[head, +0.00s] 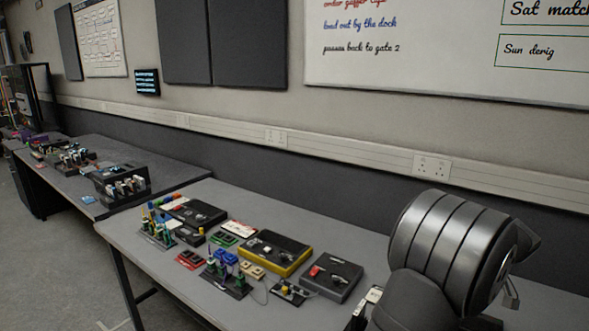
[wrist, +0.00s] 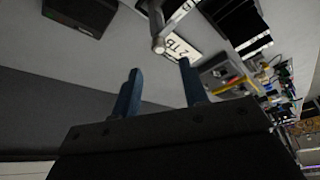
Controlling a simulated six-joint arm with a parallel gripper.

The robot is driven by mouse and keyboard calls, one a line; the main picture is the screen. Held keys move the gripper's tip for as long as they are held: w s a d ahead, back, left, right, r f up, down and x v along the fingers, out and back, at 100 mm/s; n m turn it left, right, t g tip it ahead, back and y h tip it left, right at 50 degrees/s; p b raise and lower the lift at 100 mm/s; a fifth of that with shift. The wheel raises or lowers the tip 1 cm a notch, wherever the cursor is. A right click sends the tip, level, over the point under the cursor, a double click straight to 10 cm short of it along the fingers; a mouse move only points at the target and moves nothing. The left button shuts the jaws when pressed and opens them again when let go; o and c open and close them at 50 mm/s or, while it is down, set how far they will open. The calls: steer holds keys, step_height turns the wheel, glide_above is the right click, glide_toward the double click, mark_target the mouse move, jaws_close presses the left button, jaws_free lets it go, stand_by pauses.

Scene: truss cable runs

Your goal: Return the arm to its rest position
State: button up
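My gripper (wrist: 160,67) shows in the wrist view as two blue fingers. They stand well apart with nothing held between them, so it is open. In the head view my dark, ribbed arm fills the lower right, and I cannot make out the gripper there. Beyond the fingertips, the wrist view shows a white label plate (wrist: 186,50) with black lettering and a metal rod (wrist: 158,44) in front of it. Whether the fingers are near or far from these I cannot tell.
The near table (head: 150,262) holds a yellow-edged box (head: 270,254), a dark grey box (head: 332,276) and cable stands (head: 226,275), left of my arm. A far table (head: 190,160) carries more gear. A wall with trunking (head: 340,150) runs behind. A dark box (wrist: 82,12) shows upper left in the wrist view.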

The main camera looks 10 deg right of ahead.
steer(key=x, duration=0.6)
steer(key=shift+w+f, duration=0.15)
steer(key=shift+f, duration=0.15)
steer(key=shift+r, duration=0.15)
steer(key=v, duration=1.7)
steer(key=x, duration=1.7)
steer(key=shift+a+f, duration=0.1)
steer(key=shift+f, duration=0.25)
steer(key=shift+r+m+h, duration=0.25)
steer(key=shift+m+h, duration=0.05)
steer(key=shift+m, duration=0.5)
steer(key=m, duration=0.2)
steer(key=m+h, duration=0.1)
steer(key=m, duration=0.1)
steer(key=shift+a+h, duration=0.1)
steer(key=shift+h, duration=0.2)
steer(key=shift+a+m+g+h, duration=0.1)
steer(key=shift+m+g+h, duration=0.45)
steer(key=shift+m, duration=1.55)
steer(key=shift+w+m+g+h, duration=0.1)
steer(key=shift+m+g+h, duration=0.4)
steer(key=shift+m, duration=1.2)
